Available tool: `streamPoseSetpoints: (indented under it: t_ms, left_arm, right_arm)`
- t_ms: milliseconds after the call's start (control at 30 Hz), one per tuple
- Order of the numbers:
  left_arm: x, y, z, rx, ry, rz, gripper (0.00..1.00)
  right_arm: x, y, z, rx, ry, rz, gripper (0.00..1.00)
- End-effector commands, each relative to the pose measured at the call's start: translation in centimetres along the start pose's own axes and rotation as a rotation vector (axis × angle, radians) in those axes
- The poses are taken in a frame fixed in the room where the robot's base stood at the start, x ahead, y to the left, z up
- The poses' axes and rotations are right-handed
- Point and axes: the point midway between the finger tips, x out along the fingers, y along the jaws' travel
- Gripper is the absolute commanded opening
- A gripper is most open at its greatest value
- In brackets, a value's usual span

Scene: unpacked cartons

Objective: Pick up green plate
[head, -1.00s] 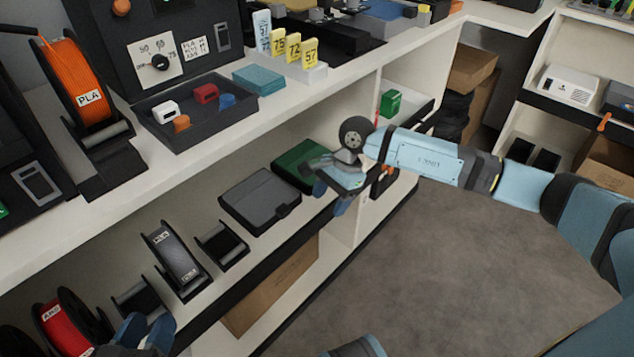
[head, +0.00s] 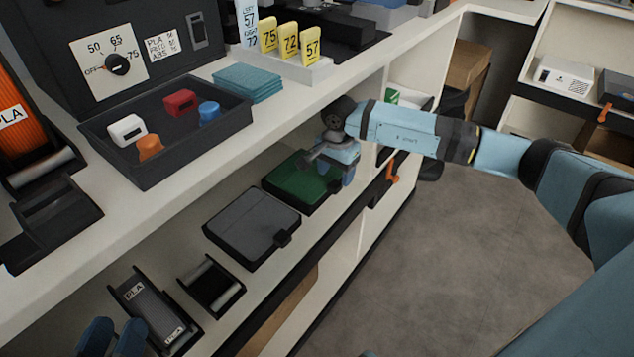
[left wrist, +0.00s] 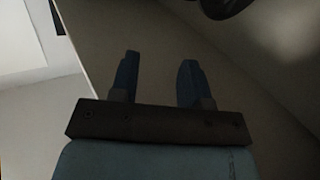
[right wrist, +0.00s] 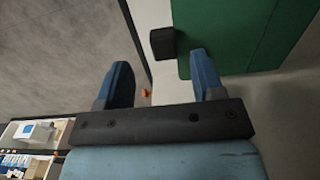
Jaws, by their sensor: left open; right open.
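The green plate (head: 298,184) is a flat square slab with a dark tab, lying on the lower shelf beside a similar grey plate. In the right wrist view the green plate (right wrist: 245,35) fills the upper right, its black tab (right wrist: 163,43) just beyond my fingertips. My right gripper (head: 340,165) is at the plate's right end in the head view, open, with nothing between its fingers (right wrist: 160,80); whether a finger touches the plate I cannot tell. My left gripper (head: 112,338) is at the lower left, near the spool holders, open and empty in the left wrist view (left wrist: 158,78).
The grey plate (head: 252,226) lies left of the green one. An empty spool holder (head: 211,285) and a grey PLA spool (head: 150,308) stand further left.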

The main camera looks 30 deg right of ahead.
Motion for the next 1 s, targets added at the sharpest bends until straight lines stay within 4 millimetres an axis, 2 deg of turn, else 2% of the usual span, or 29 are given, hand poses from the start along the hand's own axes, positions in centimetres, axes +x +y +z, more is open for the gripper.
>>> streamPoseSetpoints:
  t_ms: [33, 200, 467, 567, 733, 767, 1000]
  left_arm:
    - [0.2, -0.3, 0.4, 0.03, 0.016, 0.0, 0.43]
    - [0.5, -1.1, 0.1, 0.116, 0.062, -0.005, 0.43]
    - [0.6, -1.2, -0.5, 0.137, 0.076, -0.005, 0.43]
    - [0.6, -1.2, -0.5, 0.137, 0.076, -0.004, 0.43]
    - [0.6, -1.1, -0.5, 0.136, 0.075, -0.004, 0.43]
    - [0.6, -1.1, -0.5, 0.136, 0.075, -0.004, 0.43]
    - [0.5, -1.1, -0.4, 0.133, 0.072, -0.005, 0.43]
  right_arm:
    - [1.3, -0.1, -0.1, 0.001, -0.001, 0.001, 0.62]
    - [3.8, -0.3, -0.4, 0.0, -0.001, 0.003, 0.62]
    - [4.0, -0.3, -0.4, 0.0, -0.001, 0.0, 0.62]
    - [4.0, -0.3, -0.4, 0.0, -0.001, 0.0, 0.43]
    - [4.0, -0.3, -0.4, 0.0, -0.001, 0.001, 0.04]
    - [4.0, -0.3, -0.4, 0.0, -0.001, 0.001, 0.0]
    - [3.8, -0.3, -0.4, 0.0, 0.0, 0.0, 0.0]
